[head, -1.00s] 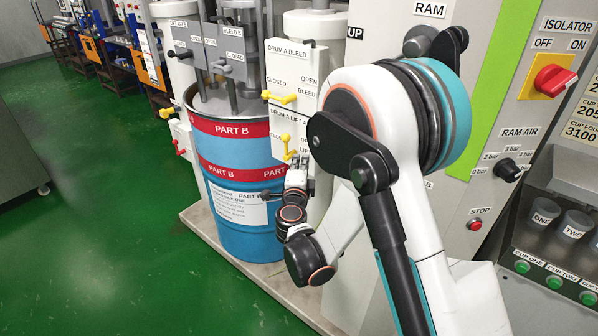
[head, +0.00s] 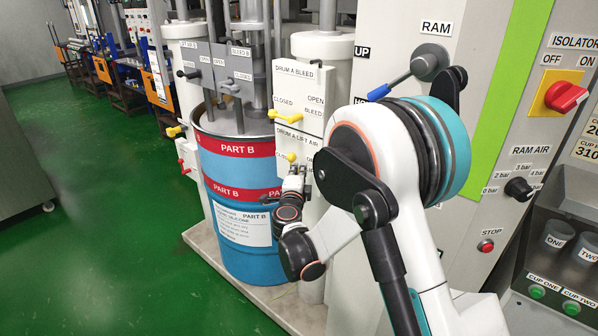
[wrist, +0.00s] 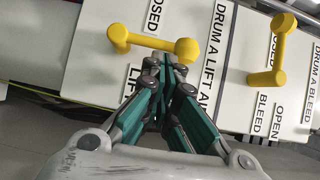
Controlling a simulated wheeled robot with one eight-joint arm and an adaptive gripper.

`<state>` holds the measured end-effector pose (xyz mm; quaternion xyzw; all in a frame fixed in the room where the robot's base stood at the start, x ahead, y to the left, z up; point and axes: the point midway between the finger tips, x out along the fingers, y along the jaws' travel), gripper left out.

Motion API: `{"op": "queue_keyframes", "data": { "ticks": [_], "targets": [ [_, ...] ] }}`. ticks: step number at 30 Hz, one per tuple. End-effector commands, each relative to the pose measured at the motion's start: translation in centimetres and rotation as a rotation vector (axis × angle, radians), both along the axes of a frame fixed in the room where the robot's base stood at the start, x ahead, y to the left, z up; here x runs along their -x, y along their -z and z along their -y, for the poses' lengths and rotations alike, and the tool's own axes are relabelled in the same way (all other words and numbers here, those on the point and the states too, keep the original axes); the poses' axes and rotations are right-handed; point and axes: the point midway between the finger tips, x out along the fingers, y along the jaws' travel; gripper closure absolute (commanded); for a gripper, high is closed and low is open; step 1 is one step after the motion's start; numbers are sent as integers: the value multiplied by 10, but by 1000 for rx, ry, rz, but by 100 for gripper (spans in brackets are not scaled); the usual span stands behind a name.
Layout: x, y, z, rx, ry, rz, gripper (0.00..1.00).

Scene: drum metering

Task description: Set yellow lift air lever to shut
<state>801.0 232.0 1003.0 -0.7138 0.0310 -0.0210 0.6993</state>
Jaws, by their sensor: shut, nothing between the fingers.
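The yellow lift air lever (head: 291,157) is on the white drum A panel, under the DRUM A LIFT AIR label. In the head view only its upper knob shows clearly; my gripper hides the rest. In the wrist view the whole lever (wrist: 150,43) shows, lying along the panel's up-down direction between the CLOSED and LIFT labels. My gripper (head: 293,172) is shut and empty, in front of the panel at the lever. In the wrist view its fingertips (wrist: 168,66) are right beside the lever, overlapping its edge; I cannot tell whether they touch it.
A second yellow lever (head: 285,115), for drum A bleed, sits just above on the same panel; it shows in the wrist view too (wrist: 275,50). The blue PART B drum (head: 240,200) stands left of my gripper. A RAM lever (head: 405,77) is at upper right.

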Motion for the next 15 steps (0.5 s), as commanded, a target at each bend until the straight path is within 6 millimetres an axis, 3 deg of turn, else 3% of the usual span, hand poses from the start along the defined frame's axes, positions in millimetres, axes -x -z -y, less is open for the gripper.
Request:
{"op": "queue_keyframes", "data": {
  "ticks": [15],
  "targets": [
    [-3,-4,-4,69,-1,-54,100]
  ]
}}
